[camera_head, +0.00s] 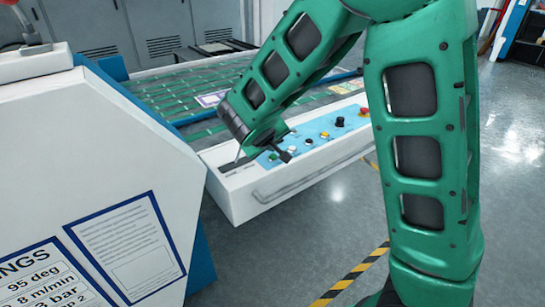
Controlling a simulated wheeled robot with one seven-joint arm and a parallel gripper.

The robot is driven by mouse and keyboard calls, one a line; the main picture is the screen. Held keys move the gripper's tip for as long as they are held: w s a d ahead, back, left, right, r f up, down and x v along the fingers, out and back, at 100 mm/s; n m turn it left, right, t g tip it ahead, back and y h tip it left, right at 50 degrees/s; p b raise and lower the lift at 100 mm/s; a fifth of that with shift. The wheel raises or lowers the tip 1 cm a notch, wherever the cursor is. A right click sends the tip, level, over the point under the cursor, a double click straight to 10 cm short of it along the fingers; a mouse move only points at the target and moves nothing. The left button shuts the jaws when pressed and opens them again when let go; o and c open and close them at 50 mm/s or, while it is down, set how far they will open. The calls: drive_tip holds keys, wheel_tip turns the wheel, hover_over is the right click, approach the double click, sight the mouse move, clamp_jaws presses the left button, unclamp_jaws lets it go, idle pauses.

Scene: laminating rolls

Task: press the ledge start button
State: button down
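The control ledge (240,200) is a long white box with a blue panel on top, in front of the machine bed. Several small buttons (308,141) sit in a row on the panel. A black knob (340,121) and a red mushroom button (364,112) stand at its far right end. I cannot read any label, so I cannot tell which button is start. My gripper (263,158) points down over the near left part of the panel. It hides part of the panel there. Whether its fingers are apart or touch the ledge is unclear.
A white machine housing (120,150) with printed sheets fills the left. A grey rail (300,182) runs along the ledge's front. The bed (175,92) with green strips lies behind. Grey cabinets (165,30) stand at the back. Floor at right is clear, with striped tape (345,278).

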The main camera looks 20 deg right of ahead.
drive_tip(key=shift+f, duration=0.1)
idle(0.7)
drive_tip(key=shift+s+f, duration=0.1)
drive_tip(key=shift+f, duration=0.2)
